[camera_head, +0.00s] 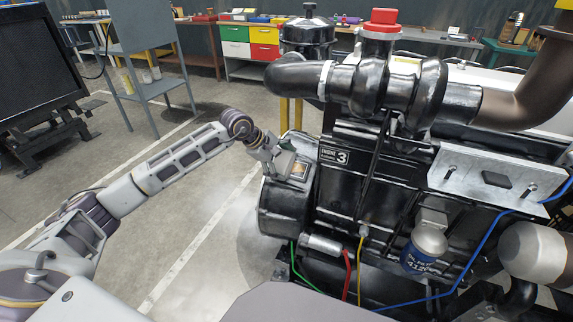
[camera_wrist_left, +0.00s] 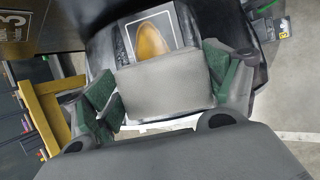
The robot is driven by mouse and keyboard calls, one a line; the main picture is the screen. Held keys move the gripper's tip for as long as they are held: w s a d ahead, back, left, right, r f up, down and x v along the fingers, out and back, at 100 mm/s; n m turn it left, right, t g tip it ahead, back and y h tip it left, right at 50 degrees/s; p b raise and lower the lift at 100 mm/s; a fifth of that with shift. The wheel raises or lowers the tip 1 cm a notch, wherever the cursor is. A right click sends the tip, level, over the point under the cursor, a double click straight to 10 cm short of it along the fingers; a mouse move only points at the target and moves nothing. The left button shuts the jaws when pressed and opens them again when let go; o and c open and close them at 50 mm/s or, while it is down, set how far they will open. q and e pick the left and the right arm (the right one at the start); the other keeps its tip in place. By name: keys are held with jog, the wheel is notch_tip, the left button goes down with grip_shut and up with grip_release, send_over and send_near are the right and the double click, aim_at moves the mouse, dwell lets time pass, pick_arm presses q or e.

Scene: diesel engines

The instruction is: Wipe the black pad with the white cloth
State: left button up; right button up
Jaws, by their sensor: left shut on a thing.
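My left gripper (camera_head: 279,158) is at the upper left of the engine, beside a small black pad (camera_head: 300,170) with a brownish mark on it. In the left wrist view the green-padded fingers (camera_wrist_left: 166,92) are shut on a pale grey-white block-like thing, which looks like the white cloth (camera_wrist_left: 168,85). The black pad shows just beyond it (camera_wrist_left: 133,42), with a light border and an orange-brown oval. The cloth covers the pad's near part in that view. I cannot tell whether cloth and pad touch. My right gripper is not in view.
The black engine (camera_head: 360,190) fills the right side, with a red-capped pipe (camera_head: 381,22) above. A grey stand (camera_head: 150,80) and a black screen (camera_head: 35,65) stand left. The floor between is clear.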

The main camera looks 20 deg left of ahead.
aim_at(300, 171)
pick_arm(q)
jog(key=shift+a, duration=0.3)
jog(key=shift+d, duration=0.15)
dwell(0.5)
jog(key=shift+d+f, duration=0.1)
jog(key=shift+d, duration=1.75)
jog(key=shift+s, duration=0.1)
jog(key=shift+d, duration=1.95)
jog(key=shift+s+r, duration=0.1)
jog(key=shift+r, duration=0.15)
